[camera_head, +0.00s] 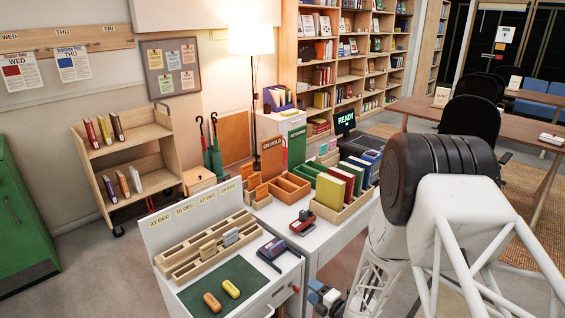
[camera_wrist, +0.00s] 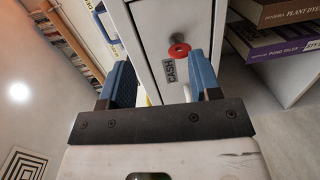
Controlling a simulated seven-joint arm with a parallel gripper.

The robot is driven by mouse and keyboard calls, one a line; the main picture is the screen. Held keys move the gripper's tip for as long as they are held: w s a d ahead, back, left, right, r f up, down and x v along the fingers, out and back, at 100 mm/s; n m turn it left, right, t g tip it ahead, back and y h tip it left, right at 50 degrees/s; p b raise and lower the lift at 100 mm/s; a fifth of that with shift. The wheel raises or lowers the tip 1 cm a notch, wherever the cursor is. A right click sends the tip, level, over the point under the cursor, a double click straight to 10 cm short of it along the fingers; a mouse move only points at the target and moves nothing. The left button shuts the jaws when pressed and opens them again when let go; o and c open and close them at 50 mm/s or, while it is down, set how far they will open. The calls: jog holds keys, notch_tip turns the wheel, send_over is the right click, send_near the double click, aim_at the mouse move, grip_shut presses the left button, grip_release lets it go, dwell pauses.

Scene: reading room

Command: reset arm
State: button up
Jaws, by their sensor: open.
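My gripper (camera_head: 322,294) is low at the front of the desks in the head view, beside the right end of the near desk. In the wrist view my gripper (camera_wrist: 162,78) shows two blue fingers spread apart, with nothing held between them. Beyond the fingers is a white drawer front labelled CASH (camera_wrist: 169,70) with a round red knob (camera_wrist: 179,51). The red knob also shows in the head view (camera_head: 296,288). The gap between fingertips and drawer is hard to judge. My arm covers the lower right of the head view.
The near desk holds a green mat (camera_head: 205,281) with two small blocks, a slotted wooden rack (camera_head: 180,268) and a blue stamp-like device (camera_head: 271,251). The adjoining desk holds a red device (camera_head: 303,222) and a book tray (camera_head: 345,214). Books (camera_wrist: 285,14) lie at right in the wrist view.

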jog(key=w+d+r+m+h, duration=0.2)
jog(key=r+m+h, duration=0.1)
jog(key=r, duration=0.4)
jog(key=w+d+r+m+h, duration=0.3)
jog(key=r, duration=0.5)
jog(key=s+d+r+m+g+h, duration=0.1)
jog(key=s+d+r+m+h, duration=0.15)
jog(key=r, duration=0.35)
jog(key=s+d+r+m+g+h, duration=0.1)
jog(key=s+r+m+h, duration=0.1)
jog(key=r+m, duration=0.3)
jog(key=s+r+m+g, duration=0.4)
jog(key=s+r, duration=0.5)
jog(key=s, duration=0.8)
jog(key=s+a+r+m+g, duration=0.1)
jog(key=s+r+m+g, duration=0.3)
jog(key=s, duration=1.2)
notch_tip(320, 180, up, 5)
jog(key=m+h, duration=0.1)
jog(key=m, duration=0.3)
jog(key=shift+s+m, duration=0.35)
jog(key=shift+a+f, duration=0.1)
